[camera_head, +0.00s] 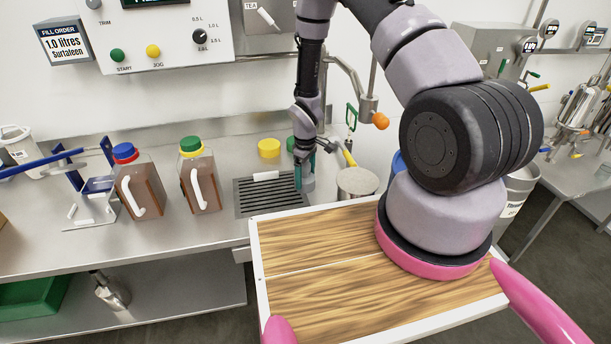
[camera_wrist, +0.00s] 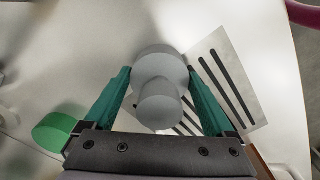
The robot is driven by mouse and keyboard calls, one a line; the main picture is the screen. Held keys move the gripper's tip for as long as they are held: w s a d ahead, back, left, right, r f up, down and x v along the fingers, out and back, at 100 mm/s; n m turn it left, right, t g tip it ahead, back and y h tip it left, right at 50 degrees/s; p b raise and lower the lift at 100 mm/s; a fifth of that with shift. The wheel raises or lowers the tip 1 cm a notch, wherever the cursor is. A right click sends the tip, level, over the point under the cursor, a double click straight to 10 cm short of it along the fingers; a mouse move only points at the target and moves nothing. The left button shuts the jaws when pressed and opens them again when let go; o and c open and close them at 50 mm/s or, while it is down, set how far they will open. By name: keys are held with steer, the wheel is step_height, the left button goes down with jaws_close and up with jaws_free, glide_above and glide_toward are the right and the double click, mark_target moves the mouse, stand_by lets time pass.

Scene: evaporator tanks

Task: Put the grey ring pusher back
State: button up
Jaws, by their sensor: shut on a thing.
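The grey ring pusher (camera_wrist: 158,103) shows in the wrist view as a wide round disc with a narrower round knob towards the camera. My gripper (camera_wrist: 158,72) has its two green fingers on either side of the disc and is shut on it. In the head view my gripper (camera_head: 305,178) points down at the right end of the slotted drip grate (camera_head: 245,208), with the grey pusher (camera_head: 308,183) partly hidden between the fingers. Whether the pusher's underside touches the grate or counter cannot be told.
A yellow lid (camera_head: 268,148) and a green lid (camera_head: 290,144) lie behind the grate. A metal pot (camera_head: 357,183) stands close right of my gripper. Two brown jugs, blue-capped (camera_head: 138,185) and green-capped (camera_head: 199,180), stand left. A wooden-topped tray (camera_head: 320,240) is in front.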

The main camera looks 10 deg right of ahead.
steer(key=o, duration=1.2)
steer(key=shift+c, duration=0.2)
step_height(320, 180, up, 12)
steer(key=shift+r, duration=0.1)
